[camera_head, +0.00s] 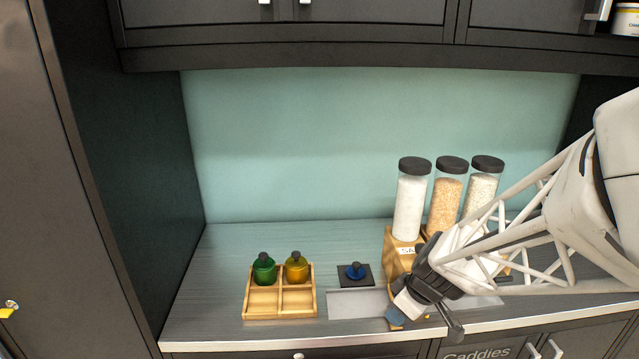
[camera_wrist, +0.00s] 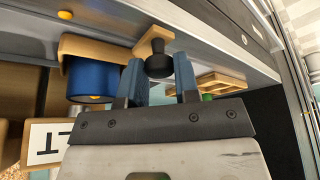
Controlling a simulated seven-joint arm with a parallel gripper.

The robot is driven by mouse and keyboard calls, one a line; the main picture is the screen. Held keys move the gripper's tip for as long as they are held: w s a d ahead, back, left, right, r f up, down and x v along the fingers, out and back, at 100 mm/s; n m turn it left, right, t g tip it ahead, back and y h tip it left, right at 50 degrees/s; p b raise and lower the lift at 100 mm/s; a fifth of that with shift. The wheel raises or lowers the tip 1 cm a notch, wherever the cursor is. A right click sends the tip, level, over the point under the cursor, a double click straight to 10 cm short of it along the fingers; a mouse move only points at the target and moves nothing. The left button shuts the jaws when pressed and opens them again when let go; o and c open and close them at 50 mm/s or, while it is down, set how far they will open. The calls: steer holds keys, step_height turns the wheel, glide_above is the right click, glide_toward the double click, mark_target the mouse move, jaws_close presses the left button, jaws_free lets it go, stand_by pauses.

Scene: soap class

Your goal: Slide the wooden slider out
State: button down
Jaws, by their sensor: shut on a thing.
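The wooden slider (camera_wrist: 110,46) shows in the wrist view as a pale wooden strip with a black knob (camera_wrist: 158,62) at its end. My gripper (camera_wrist: 160,78) has its blue fingers on either side of this knob and is shut on it. A blue round container (camera_wrist: 88,80) is beside the slider, close against the wood. In the head view my gripper (camera_head: 396,312) is low at the counter's front, before the wooden dispenser stand (camera_head: 394,262). The slider is mostly hidden there behind my gripper.
Three tall black-lidded jars (camera_head: 411,205) stand on the stand. A wooden tray (camera_head: 262,301) with a green bottle (camera_head: 264,270) and a yellow bottle (camera_head: 297,268) sits to the left. A small blue item (camera_head: 356,271) sits on a dark square. A pale panel (camera_head: 352,304) lies left of my gripper.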

steer(key=a, duration=1.1)
steer(key=c, duration=0.9)
jaws_free()
steer(key=shift+r, duration=0.15)
steer(key=shift+v, duration=3.8)
steer(key=shift+r, duration=0.1)
steer(key=shift+v, duration=1.9)
